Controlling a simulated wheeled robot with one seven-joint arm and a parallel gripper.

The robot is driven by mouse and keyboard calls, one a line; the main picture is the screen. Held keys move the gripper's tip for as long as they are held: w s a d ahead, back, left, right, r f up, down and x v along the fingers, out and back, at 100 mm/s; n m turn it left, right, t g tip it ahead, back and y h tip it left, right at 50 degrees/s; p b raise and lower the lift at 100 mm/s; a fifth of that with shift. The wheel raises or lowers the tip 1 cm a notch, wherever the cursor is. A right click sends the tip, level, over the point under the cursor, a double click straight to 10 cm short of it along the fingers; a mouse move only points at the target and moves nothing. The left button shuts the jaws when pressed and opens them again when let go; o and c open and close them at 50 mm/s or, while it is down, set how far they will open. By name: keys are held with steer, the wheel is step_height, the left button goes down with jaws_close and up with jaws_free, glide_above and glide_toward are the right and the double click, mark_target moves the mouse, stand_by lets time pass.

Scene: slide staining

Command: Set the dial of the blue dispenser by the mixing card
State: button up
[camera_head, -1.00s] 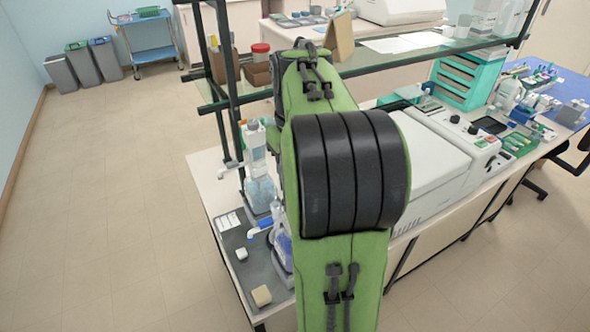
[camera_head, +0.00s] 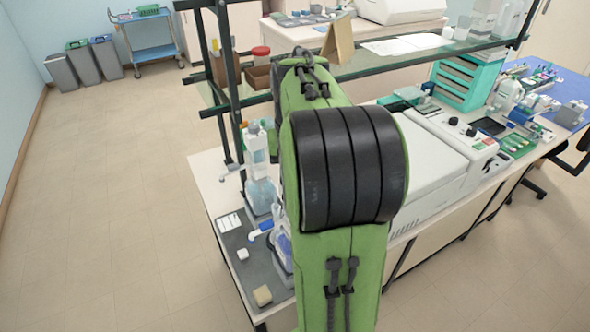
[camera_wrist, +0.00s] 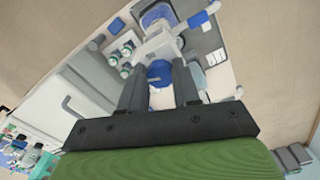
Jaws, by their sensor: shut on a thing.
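The dispenser with a blue spout (camera_head: 261,231) stands on the grey mat at the bench's left end, partly hidden by my arm. Its blue spout tip also shows in the wrist view (camera_wrist: 199,19). A second, taller dispenser (camera_head: 258,155) with a pale blue bottle stands behind it. A small white printed card (camera_head: 229,222) lies on the mat; its text is too small to read. In the wrist view, my gripper (camera_wrist: 160,82) is shut on a round blue dial-like part (camera_wrist: 160,70) between its fingers. The head view hides my gripper behind my arm.
The grey mat (camera_head: 244,268) also holds a small white block (camera_head: 243,254) and a tan block (camera_head: 262,295). A glass shelf on dark posts (camera_head: 229,90) rises behind the dispensers. A large white machine (camera_head: 430,165) stands to the right.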

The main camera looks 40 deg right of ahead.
steer(key=shift+w+m+p, duration=0.1)
steer(key=shift+m+p, duration=0.55)
steer(key=shift+m, duration=1.65)
steer(key=o, duration=1.1)
steer(key=shift+c, duration=0.2)
steer(key=shift+r, duration=0.1)
step_height(320, 180, up, 16)
steer(key=p, duration=0.2)
steer(key=shift+f, duration=0.2)
